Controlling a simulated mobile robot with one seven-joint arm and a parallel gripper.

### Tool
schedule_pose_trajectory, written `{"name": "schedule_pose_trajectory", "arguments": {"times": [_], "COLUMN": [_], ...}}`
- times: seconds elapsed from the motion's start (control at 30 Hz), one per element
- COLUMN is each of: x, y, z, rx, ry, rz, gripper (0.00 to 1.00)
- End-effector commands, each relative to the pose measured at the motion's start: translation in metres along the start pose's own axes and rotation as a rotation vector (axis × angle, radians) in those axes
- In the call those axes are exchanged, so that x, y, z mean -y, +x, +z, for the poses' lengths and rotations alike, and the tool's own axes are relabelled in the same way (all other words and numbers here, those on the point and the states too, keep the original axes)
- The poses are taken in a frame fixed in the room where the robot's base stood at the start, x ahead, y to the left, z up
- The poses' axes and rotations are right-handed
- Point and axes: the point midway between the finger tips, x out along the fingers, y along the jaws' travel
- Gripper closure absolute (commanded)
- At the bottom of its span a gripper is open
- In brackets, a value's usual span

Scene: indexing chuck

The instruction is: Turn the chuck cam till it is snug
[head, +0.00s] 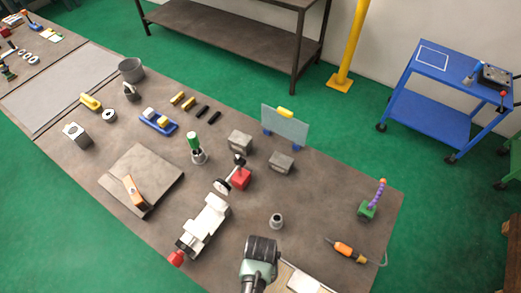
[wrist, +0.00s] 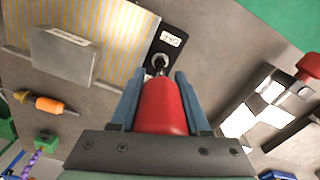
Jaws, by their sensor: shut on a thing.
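My gripper (wrist: 160,88) has its two blue fingers shut on a red tapered handle (wrist: 163,108) in the wrist view. Beyond the handle's narrow end are a dark stem and a round metal fitting (wrist: 160,62) on a black plate (wrist: 166,30) with a white label. This looks like the chuck cam and its lever, but the label is too blurred to read. Whether the cam is snug cannot be seen. In the head view my wrist (head: 259,255) is at the bottom, and the handle and fingers are hidden.
A pale vise-like device (head: 205,225) with a red knob (head: 176,258) stands left of my wrist. A small metal cup (head: 277,220) stands close above it. In the wrist view a grey block (wrist: 63,55) sits on a striped surface.

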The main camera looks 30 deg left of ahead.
Motion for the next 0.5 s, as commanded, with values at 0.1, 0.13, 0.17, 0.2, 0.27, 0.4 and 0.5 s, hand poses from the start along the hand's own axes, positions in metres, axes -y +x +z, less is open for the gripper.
{"name": "schedule_pose_trajectory", "arguments": {"times": [0.1, 0.13, 0.17, 0.2, 0.27, 0.4, 0.5], "x": [-0.0002, -0.0001, -0.0001, 0.0, 0.0, 0.0, -0.0001], "y": [-0.0002, -0.0002, -0.0002, -0.0002, -0.0002, -0.0003, -0.0003], "z": [-0.0006, -0.0006, -0.0006, -0.0006, -0.0006, -0.0007, -0.0007], "rx": [-0.001, -0.001, -0.001, -0.001, -0.001, -0.002, -0.002], "ry": [0.108, 0.124, 0.138, 0.147, 0.151, 0.149, 0.17], "rz": [0.0, 0.0, 0.0, 0.0, 0.0, 0.0, 0.0], "gripper": [1.0, 1.0, 1.0, 1.0, 1.0, 1.0, 1.0]}}
